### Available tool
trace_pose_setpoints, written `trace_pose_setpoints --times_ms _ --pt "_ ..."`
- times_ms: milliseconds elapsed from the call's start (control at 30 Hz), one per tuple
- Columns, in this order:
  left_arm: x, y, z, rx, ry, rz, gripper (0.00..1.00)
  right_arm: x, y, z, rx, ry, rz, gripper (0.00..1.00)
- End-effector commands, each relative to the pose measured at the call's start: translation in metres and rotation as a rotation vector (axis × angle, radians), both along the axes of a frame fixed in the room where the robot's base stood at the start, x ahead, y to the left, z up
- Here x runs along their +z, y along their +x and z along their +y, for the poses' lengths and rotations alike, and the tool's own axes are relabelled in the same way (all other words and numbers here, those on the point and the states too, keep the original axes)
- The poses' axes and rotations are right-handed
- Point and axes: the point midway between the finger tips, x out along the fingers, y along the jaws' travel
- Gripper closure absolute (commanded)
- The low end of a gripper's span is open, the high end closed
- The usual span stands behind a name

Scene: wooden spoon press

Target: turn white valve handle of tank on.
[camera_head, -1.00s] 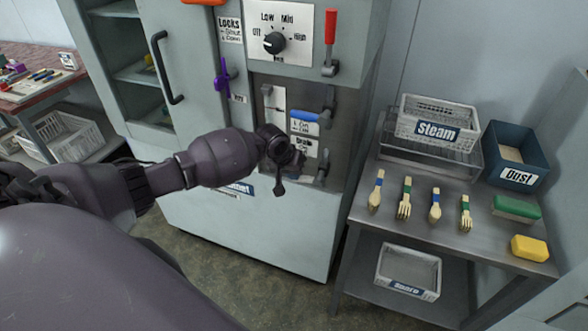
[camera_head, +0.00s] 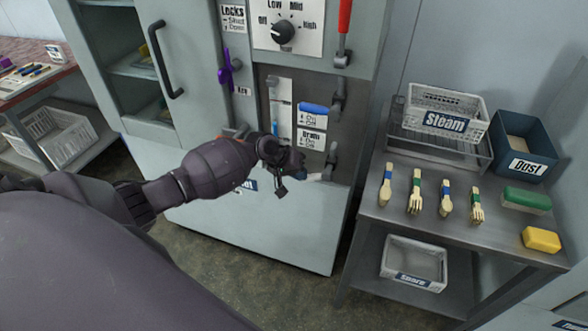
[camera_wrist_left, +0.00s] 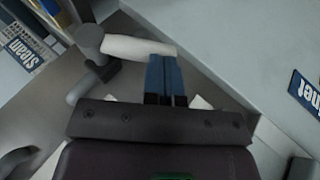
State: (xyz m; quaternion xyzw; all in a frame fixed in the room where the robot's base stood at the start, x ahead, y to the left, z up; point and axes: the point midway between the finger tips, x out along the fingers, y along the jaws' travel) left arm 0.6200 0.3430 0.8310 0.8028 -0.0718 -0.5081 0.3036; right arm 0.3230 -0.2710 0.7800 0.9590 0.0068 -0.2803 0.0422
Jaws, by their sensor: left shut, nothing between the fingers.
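The white valve handle (camera_head: 315,177) sticks out sideways from a grey pivot low on the tank's front panel, pointing left in the head view. In the left wrist view the white handle (camera_wrist_left: 138,48) lies just beyond my fingertips, joined to its grey pivot at the left. My left gripper (camera_head: 299,174) is at the free end of the handle. Its blue fingers (camera_wrist_left: 165,72) are shut together with nothing between them. The fingertips are against or very close to the handle's side; I cannot tell if they touch. My right gripper is out of view.
Above are a blue-handled valve (camera_head: 314,109), a red lever (camera_head: 344,18), a black dial (camera_head: 283,33) and a purple lock handle (camera_head: 226,68). At right, a metal table (camera_head: 372,208) holds baskets, wooden utensils and sponges.

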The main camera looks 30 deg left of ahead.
Motion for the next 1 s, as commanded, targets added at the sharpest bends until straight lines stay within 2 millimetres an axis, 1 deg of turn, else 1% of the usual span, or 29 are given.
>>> trace_pose_setpoints --times_ms 33,200,367,467,567,667,833,900,1000 --pt "-0.006 -0.001 -0.001 0.000 -0.019 0.000 1.00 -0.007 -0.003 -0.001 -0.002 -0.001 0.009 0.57" --pt "-0.011 -0.001 -0.002 0.001 -0.069 -0.013 1.00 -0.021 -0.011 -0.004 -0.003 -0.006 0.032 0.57" --pt "-0.015 0.000 -0.003 0.001 -0.085 -0.018 1.00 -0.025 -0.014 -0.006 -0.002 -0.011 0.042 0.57" --pt "-0.020 0.000 -0.004 0.002 -0.100 -0.020 1.00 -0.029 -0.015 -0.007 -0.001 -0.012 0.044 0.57" --pt "-0.028 0.000 -0.006 0.002 -0.142 -0.028 1.00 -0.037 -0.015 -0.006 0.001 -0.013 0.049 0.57" --pt "-0.035 0.000 -0.008 0.002 -0.207 -0.040 1.00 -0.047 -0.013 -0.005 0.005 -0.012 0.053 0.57" --pt "-0.048 0.000 -0.013 0.004 -0.372 -0.069 1.00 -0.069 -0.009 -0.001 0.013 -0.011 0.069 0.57" --pt "-0.051 0.000 -0.014 0.005 -0.441 -0.086 1.00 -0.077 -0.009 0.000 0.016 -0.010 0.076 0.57" --pt "-0.052 0.001 -0.016 0.005 -0.518 -0.109 1.00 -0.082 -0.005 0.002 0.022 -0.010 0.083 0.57"
